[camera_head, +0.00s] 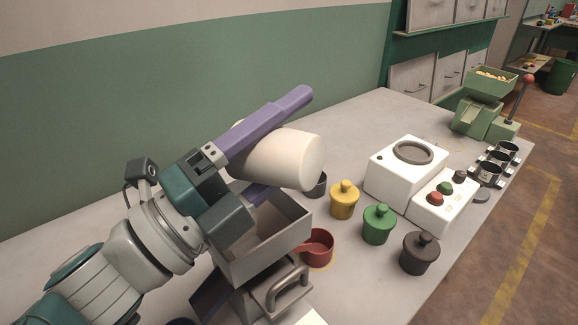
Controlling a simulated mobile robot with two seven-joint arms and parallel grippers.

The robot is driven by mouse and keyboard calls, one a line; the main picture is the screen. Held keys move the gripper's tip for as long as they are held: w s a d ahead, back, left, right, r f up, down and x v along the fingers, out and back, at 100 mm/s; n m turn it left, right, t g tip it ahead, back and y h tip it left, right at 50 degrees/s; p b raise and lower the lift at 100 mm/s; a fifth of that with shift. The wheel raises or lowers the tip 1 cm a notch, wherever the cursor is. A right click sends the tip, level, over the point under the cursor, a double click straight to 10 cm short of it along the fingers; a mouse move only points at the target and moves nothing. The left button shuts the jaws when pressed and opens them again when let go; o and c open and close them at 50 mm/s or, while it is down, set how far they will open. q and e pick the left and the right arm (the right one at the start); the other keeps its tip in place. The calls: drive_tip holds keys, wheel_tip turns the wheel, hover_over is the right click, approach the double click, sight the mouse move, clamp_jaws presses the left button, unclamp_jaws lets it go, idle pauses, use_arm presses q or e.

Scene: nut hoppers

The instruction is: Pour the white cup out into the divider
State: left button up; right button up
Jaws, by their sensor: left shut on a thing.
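My left gripper (275,148) reaches in from the left and is shut on the white cup (291,160), one purple finger above it and the other below. The cup lies tipped on its side in the air. Its smooth closed end faces right; its mouth is hidden behind the gripper. Below is an open grey box (262,262) with a metal handle, which seems to be the divider. The gripper covers part of the box, and I cannot see whether anything falls into it. My right gripper is not in view.
A red scoop (319,248) stands beside the box. Yellow (344,200), green (378,224) and dark (419,254) lidded pots stand to the right. Beyond are a white machine (402,176), a button box (443,203) and a green hopper (486,88). The table's back middle is clear.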

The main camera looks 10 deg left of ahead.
use_arm(q)
drive_tip(key=shift+w+a+r+n+t+y, duration=0.1)
drive_tip(key=shift+a+r+n+t+y, duration=0.1)
drive_tip(key=shift+n+t, duration=0.4)
drive_tip(key=shift+w+a+r+n+t+y, duration=0.1)
drive_tip(key=shift+a+n+t+y, duration=0.15)
drive_tip(key=shift+n, duration=0.7)
drive_tip(key=shift+w+a+r+n+t+y, duration=0.1)
drive_tip(key=shift+a+r+n+t+y, duration=0.2)
drive_tip(key=shift+n, duration=0.45)
idle(0.6)
